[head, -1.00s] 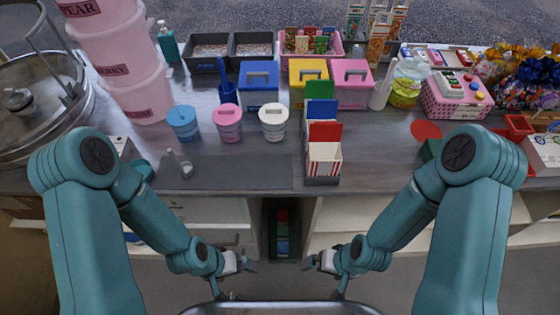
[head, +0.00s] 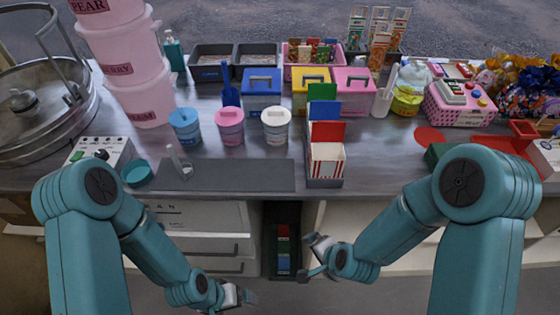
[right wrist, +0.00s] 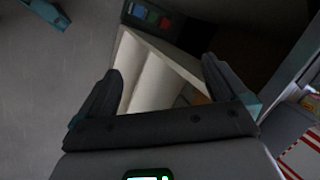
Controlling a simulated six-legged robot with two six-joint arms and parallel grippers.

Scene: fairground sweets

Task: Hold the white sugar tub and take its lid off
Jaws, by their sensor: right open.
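The white sugar tub (head: 276,128) stands upright on the counter, at the right end of a row of three small tubs. Its white lid (head: 276,112) is on, with a small raised grip on top. My right gripper (head: 309,258) is open and empty, low in front of the counter and well apart from the tub. In the right wrist view its two fingers (right wrist: 162,75) stand wide apart with nothing between them. My left gripper (head: 238,297) is lower, near the bottom edge, also apart from the tub; its jaws are too small to judge.
A pink tub (head: 229,128) and a blue tub (head: 186,128) stand left of the white one. A striped carton rack (head: 326,165) stands to its right. Lidded bins (head: 262,98) stand behind.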

